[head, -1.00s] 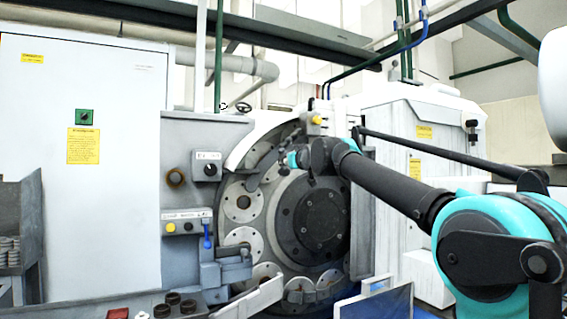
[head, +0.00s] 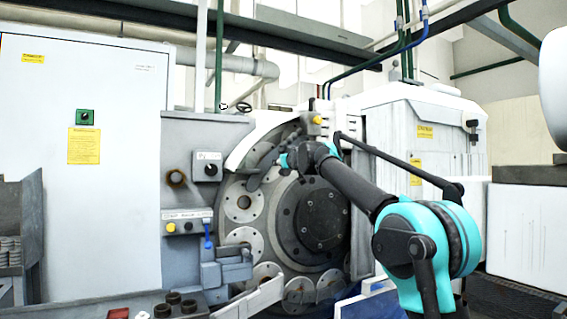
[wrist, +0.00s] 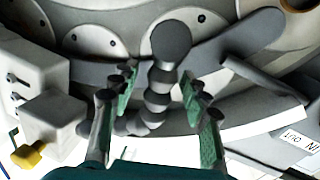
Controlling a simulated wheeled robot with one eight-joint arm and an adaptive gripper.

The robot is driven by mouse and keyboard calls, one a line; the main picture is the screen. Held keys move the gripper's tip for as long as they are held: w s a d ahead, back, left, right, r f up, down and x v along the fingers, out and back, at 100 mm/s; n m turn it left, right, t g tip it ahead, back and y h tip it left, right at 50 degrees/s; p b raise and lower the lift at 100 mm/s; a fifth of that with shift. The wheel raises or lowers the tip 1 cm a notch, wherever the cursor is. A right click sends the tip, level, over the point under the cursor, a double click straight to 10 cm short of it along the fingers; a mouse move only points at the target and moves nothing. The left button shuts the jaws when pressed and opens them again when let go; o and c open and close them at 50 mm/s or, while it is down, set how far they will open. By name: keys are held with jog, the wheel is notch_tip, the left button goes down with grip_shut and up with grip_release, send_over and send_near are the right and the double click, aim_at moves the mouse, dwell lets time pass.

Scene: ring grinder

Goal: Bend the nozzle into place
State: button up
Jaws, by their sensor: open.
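The nozzle (wrist: 157,88) is a dark, segmented, jointed hose with a round, blunt end. In the wrist view it runs from the lower left beside the grey block up between my fingers. My gripper (wrist: 158,82) is open, with green-padded fingers standing on either side of the nozzle; a gap shows at the right finger. In the head view my gripper (head: 274,166) is at the upper left of the big round grinder plate (head: 323,220). The nozzle's dark end (head: 252,183) shows there just left of it; the rest is partly hidden by my gripper.
A grey block with a yellow knob (wrist: 28,154) is close to my left finger in the wrist view. A grey flat arm (wrist: 240,37) lies just beyond the right finger. Perforated discs (head: 244,203) ring the plate. A control box (head: 207,166) is farther left.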

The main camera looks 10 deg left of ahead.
jog(key=shift+c, duration=0.4)
grip_shut()
